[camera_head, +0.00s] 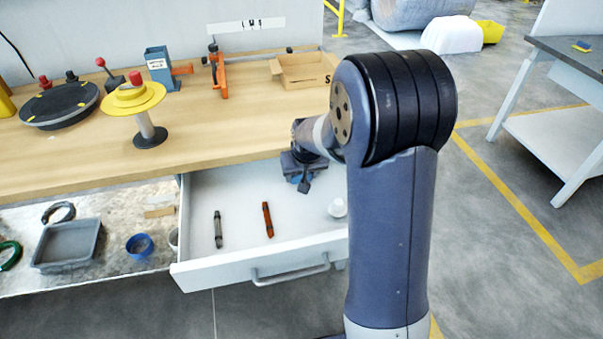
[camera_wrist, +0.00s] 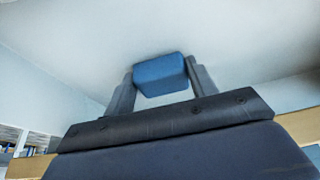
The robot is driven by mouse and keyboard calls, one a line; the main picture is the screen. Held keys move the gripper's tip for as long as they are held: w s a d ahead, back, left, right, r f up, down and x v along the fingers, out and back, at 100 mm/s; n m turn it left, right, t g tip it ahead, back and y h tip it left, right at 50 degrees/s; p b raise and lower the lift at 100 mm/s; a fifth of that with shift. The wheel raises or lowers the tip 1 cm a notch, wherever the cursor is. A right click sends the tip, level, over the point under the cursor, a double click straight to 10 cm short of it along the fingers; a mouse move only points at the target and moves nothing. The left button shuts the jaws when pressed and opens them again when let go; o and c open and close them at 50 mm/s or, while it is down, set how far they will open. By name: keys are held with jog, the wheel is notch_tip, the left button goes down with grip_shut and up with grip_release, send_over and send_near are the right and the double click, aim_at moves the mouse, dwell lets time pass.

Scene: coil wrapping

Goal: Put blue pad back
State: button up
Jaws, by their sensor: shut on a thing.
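The blue pad (camera_wrist: 160,75) is a small block, held between the two fingers of my gripper (camera_wrist: 161,82) in the wrist view. Behind it in that view is a plain white surface, like the drawer's inside. In the head view my gripper (camera_head: 302,180) is low over the back right part of the open drawer (camera_head: 225,275), near the workbench edge. Only a bit of blue shows there, and my arm hides part of the drawer. I cannot tell whether the pad touches the drawer floor.
In the drawer lie a grey tool (camera_head: 218,229), an orange-brown tool (camera_head: 268,220) and a white round item (camera_head: 338,208). The workbench (camera_head: 200,140) overhangs the drawer's back.

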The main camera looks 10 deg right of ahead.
jog(key=shift+f, duration=0.2)
jog(key=o, duration=1)
jog(key=shift+r, duration=0.15)
jog(key=shift+r, duration=0.25)
jog(key=p+v, duration=0.1)
jog(key=v, duration=1)
jog(key=shift+s+r, duration=0.25)
